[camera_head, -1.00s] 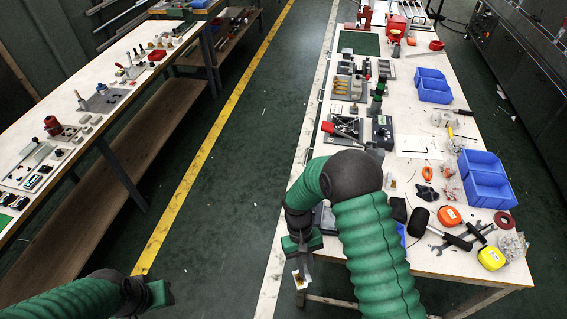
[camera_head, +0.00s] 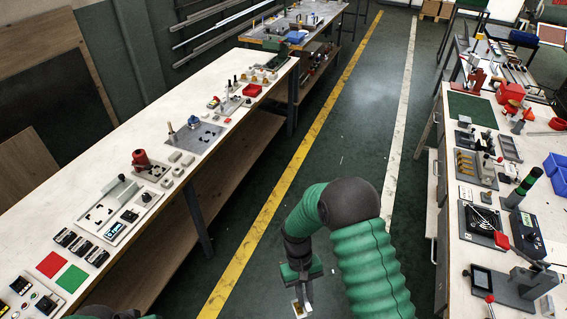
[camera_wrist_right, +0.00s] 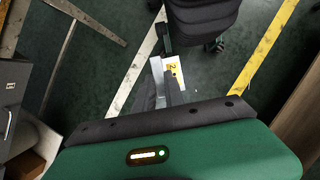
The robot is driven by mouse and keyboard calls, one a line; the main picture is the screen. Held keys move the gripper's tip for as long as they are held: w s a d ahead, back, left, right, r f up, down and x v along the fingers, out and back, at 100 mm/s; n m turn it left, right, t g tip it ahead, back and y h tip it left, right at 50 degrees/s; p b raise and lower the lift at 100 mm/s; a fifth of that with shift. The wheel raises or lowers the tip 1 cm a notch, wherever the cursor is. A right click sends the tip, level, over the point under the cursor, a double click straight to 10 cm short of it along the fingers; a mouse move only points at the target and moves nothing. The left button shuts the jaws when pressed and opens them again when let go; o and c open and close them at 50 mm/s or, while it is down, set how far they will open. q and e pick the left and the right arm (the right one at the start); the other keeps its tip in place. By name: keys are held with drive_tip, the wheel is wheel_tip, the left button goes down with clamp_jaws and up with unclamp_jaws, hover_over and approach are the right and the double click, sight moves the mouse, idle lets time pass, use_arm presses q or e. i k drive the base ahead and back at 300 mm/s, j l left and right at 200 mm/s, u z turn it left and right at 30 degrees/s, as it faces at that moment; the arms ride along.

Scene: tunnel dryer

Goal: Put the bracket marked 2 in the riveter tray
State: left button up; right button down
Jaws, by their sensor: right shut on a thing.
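My right gripper (camera_head: 301,292) is shut on a small pale metal bracket (camera_head: 300,309), held over the floor of the aisle between the two benches. In the right wrist view the bracket (camera_wrist_right: 159,78) carries a yellow label with a 2 (camera_wrist_right: 173,71) and sticks out beyond the jaws. Only a sliver of my left arm shows at the bottom left; its jaws are outside the frame. Several fixtures stand on the left bench, among them a grey plate with a red-topped device (camera_head: 142,161). I cannot tell which one is the riveter tray.
The long left bench (camera_head: 110,150) holds black switches, red and green squares (camera_head: 72,278) and grey plates. The right bench (camera_head: 450,230) is crowded with tools and fixtures. The aisle floor (camera_head: 345,140) between them is clear.

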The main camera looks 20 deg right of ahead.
sight(481, 279)
drive_tip(key=i+z, duration=0.25)
drive_tip(key=z, duration=0.15)
drive_tip(key=i+z, duration=0.4)
drive_tip(key=i+j+z, duration=0.15)
drive_tip(key=z, duration=0.25)
drive_tip(key=i+j+z, duration=0.2)
drive_tip(key=z, duration=0.2)
